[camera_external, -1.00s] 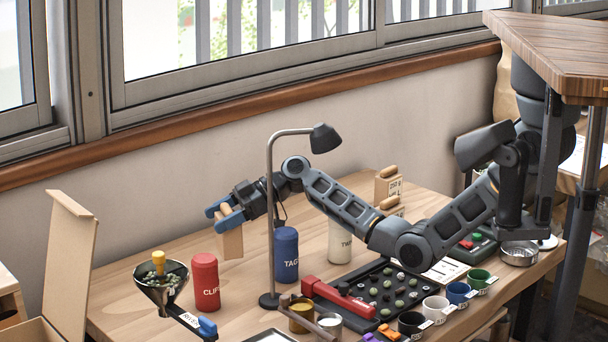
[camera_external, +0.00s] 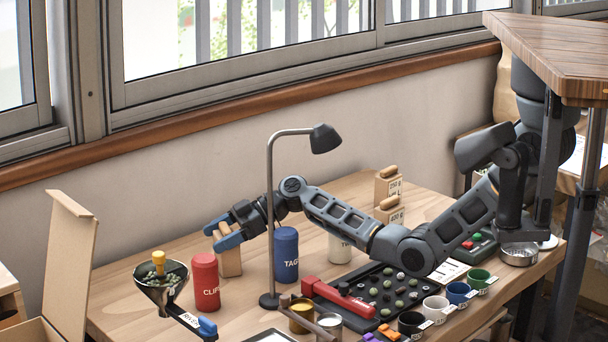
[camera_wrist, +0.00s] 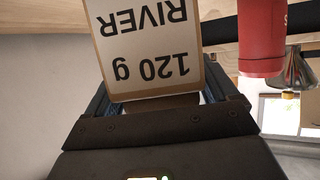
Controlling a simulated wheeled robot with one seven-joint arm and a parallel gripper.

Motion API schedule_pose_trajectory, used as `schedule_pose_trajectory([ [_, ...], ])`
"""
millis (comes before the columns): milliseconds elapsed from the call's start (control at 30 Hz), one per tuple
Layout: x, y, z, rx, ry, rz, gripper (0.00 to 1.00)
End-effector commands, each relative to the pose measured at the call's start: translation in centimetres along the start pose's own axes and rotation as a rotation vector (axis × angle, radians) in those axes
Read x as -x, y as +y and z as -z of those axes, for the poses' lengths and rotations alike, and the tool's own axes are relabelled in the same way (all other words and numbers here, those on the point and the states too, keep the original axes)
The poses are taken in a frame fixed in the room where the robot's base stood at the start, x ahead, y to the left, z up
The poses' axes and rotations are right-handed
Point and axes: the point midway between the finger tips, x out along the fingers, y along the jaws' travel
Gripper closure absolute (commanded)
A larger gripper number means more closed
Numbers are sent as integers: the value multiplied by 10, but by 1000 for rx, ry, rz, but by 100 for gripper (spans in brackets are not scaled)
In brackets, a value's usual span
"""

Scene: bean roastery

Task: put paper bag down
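The paper bag (camera_external: 231,263) is a small tan block with a wooden roll on top. It is upright and appears to rest on the table, behind the red canister. My gripper (camera_external: 222,232) has its blue fingers on either side of the bag's roll and looks shut on it. In the wrist view the bag (camera_wrist: 140,45) shows a white label reading "120 g RIVER", upside down, between the fingers (camera_wrist: 163,102). The exact contact at the fingertips is hard to see.
The red canister (camera_external: 206,282) stands close in front of the bag and the blue canister (camera_external: 286,256) to its right. A lamp (camera_external: 270,230) rises in front of my arm. A metal funnel (camera_external: 161,283) is at the left. Bare table lies left of the bag.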

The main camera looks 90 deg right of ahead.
Motion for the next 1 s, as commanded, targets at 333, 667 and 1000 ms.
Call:
schedule_pose_trajectory([
  [333, 0, 0, 1, 0, 0, 0, 0],
  [667, 36, 0, 2, 1, 1, -3, 0],
  [1000, 101, 0, 3, 0, 1, -2, 0],
])
